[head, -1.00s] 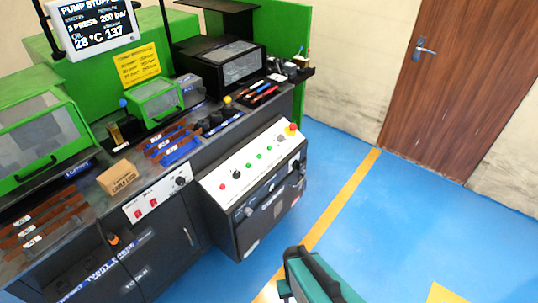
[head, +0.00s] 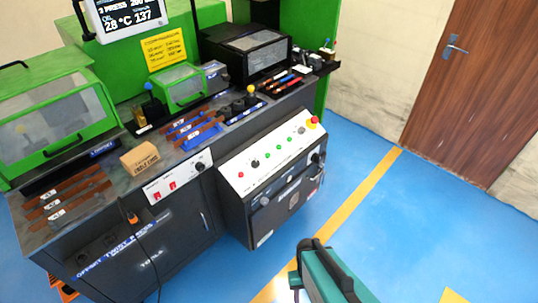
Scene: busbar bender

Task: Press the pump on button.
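A sloped white control panel (head: 270,156) sits on the front of a dark cabinet, right of the picture's middle. It carries a red button (head: 240,175), a black knob (head: 254,163), several small green buttons, one of them a green button (head: 279,147), and a red mushroom button (head: 313,121) on yellow at its right end. The labels are too small to read, so I cannot tell which is pump on. A teal and black part of my arm shows at the bottom, apart from the panel. My gripper's fingers are not visible.
A screen (head: 127,16) is cut off at the top. The bench (head: 105,170) left of the panel holds a cardboard box (head: 139,158), bars and green-framed guards. Blue floor (head: 370,235) with a yellow line lies open to the right, towards a wooden door (head: 478,85).

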